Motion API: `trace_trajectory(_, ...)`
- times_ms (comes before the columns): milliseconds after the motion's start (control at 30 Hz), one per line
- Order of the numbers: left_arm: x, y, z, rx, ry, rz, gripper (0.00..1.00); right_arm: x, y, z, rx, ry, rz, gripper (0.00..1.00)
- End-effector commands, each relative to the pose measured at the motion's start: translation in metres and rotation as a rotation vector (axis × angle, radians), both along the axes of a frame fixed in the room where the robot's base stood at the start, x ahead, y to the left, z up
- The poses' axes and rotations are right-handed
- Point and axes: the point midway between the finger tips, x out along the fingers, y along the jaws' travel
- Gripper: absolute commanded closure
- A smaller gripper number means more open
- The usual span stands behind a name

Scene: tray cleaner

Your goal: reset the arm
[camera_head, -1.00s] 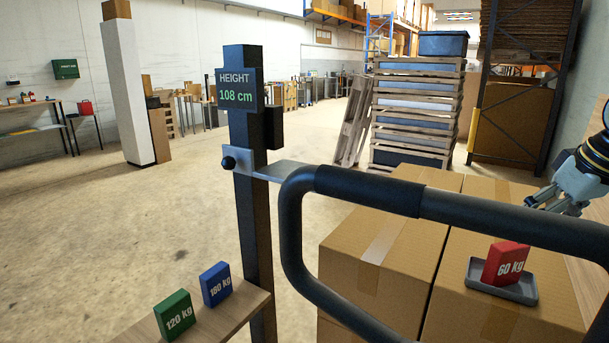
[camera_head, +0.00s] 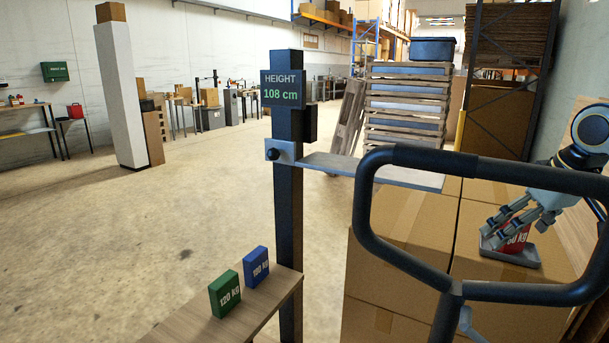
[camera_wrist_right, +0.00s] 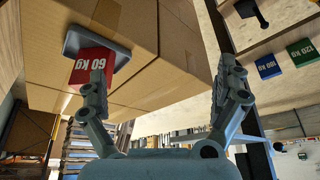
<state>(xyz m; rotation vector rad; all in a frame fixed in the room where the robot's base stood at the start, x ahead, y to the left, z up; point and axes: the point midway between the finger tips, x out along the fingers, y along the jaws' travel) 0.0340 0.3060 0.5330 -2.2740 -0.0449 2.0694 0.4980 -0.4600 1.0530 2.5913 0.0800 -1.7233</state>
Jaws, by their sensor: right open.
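My right arm comes in from the right in the head view. Its gripper (camera_head: 500,232) is open, with its fingers pointing down and left, and it partly covers the red 60 kg block (camera_head: 517,238). In the right wrist view the two fingers (camera_wrist_right: 161,68) are spread wide with nothing between them. There the red block (camera_wrist_right: 88,68) shows beyond the left finger, on a grey tray (camera_wrist_right: 76,40). The tray (camera_head: 523,258) rests on the cardboard boxes (camera_head: 405,265). My left gripper is not in view.
A dark looped handle (camera_head: 480,163) stands in front of the boxes. A black post with a height display (camera_head: 283,92) reading 108 cm carries a flat metal arm (camera_head: 375,170). Green (camera_head: 225,294) and blue (camera_head: 256,268) blocks stand on a wooden shelf (camera_head: 190,328). Open floor lies left.

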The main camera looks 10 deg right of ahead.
Motion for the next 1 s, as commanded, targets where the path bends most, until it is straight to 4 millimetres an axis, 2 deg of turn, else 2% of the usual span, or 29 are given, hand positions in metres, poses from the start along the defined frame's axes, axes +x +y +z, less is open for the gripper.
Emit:
trace_trajectory(233,0.006,-0.005,-0.008,-0.006,-0.009,0.002,0.48,-0.001,-0.006,-0.055,0.013,0.006,-0.055,0.0)
trace_trajectory(333,0.006,-0.003,-0.011,-0.003,-0.009,0.001,0.48,-0.004,-0.009,-0.087,0.016,0.011,-0.084,0.0)
trace_trajectory(467,0.003,0.004,-0.017,0.004,-0.004,-0.002,0.48,-0.013,-0.013,-0.139,0.015,0.02,-0.128,0.0)
trace_trajectory(567,0.001,0.005,-0.023,0.005,-0.001,-0.002,0.48,-0.027,-0.015,-0.189,0.008,0.034,-0.163,0.0)
trace_trajectory(667,0.0,0.004,-0.031,0.005,0.0,-0.002,0.48,-0.053,-0.015,-0.253,-0.007,0.058,-0.198,0.0)
trace_trajectory(700,0.0,0.004,-0.035,0.005,0.001,-0.001,0.48,-0.068,-0.013,-0.282,-0.016,0.071,-0.211,0.0)
trace_trajectory(767,-0.001,0.004,-0.041,0.005,0.002,-0.001,0.48,-0.094,-0.009,-0.327,-0.033,0.09,-0.226,0.0)
trace_trajectory(800,-0.001,0.004,-0.044,0.004,0.003,-0.001,0.48,-0.113,-0.005,-0.355,-0.044,0.105,-0.231,0.0)
trace_trajectory(867,-0.002,0.004,-0.049,0.004,0.004,-0.001,0.48,-0.144,0.003,-0.395,-0.062,0.127,-0.234,0.0)
trace_trajectory(900,-0.002,0.004,-0.052,0.004,0.005,-0.001,0.48,-0.166,0.009,-0.42,-0.073,0.142,-0.233,0.0)
trace_trajectory(967,-0.003,0.003,-0.057,0.004,0.006,-0.001,0.48,-0.201,0.021,-0.455,-0.089,0.166,-0.224,0.0)
trace_trajectory(1000,-0.004,0.003,-0.06,0.003,0.007,-0.001,0.48,-0.226,0.03,-0.477,-0.098,0.183,-0.216,0.0)
